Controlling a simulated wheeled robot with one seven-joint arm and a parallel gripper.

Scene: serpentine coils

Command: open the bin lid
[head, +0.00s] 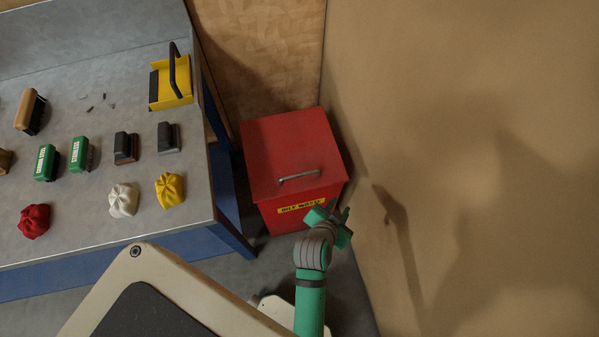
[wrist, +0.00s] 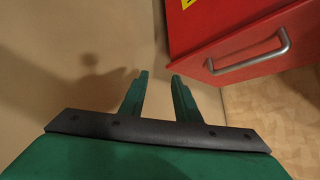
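A red bin (head: 294,160) with a flat red lid (head: 288,148) stands on the floor in the corner, right of the workbench. The lid is closed. A grey metal handle (head: 300,177) sits near the lid's front edge. The handle also shows in the wrist view (wrist: 252,58), at the upper right. My green gripper (head: 338,221) is in front of the bin's lower right side in the head view. In the wrist view its two fingers (wrist: 160,95) are apart with nothing between them, to the left of the handle and not touching it.
A tan wall (head: 440,130) stands close on the bin's right. The workbench (head: 95,215) at left carries brushes, several cloths (head: 124,200) and a yellow dustpan (head: 171,90). A yellow label (head: 301,206) is on the bin's front. Little floor is free between bench and bin.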

